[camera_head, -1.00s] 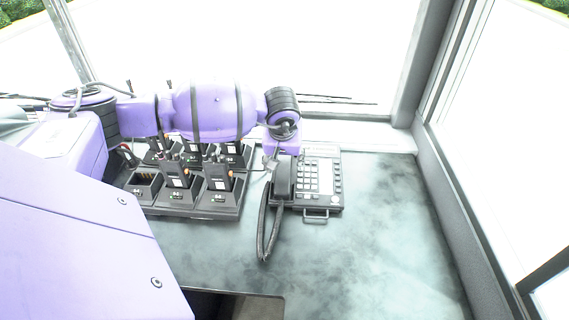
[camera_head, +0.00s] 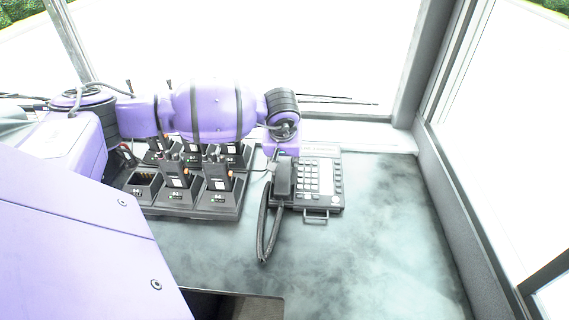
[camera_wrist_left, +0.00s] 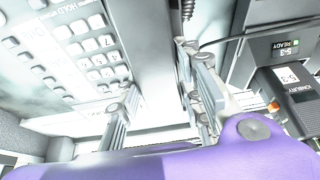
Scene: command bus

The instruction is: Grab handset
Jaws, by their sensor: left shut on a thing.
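The dark handset (camera_head: 284,180) is at the left side of the desk phone (camera_head: 325,179), with its coiled cord (camera_head: 264,232) hanging in a loop in front. I cannot tell whether the handset still touches its cradle. My left arm reaches over from the left, and my left gripper (camera_head: 281,163) points down at the handset, shut on it; the wrist mostly hides the fingers in the head view. In the left wrist view the fingers (camera_wrist_left: 158,100) stand on either side of the handset (camera_wrist_left: 150,45), which looks pale and washed out there. My right gripper is not in view.
A charger dock (camera_head: 226,205) with several upright radios stands just left of the phone; a radio (camera_wrist_left: 290,95) shows close to the fingers in the left wrist view. The desk (camera_head: 390,225) is clear to the right, up to the window frame (camera_head: 450,185).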

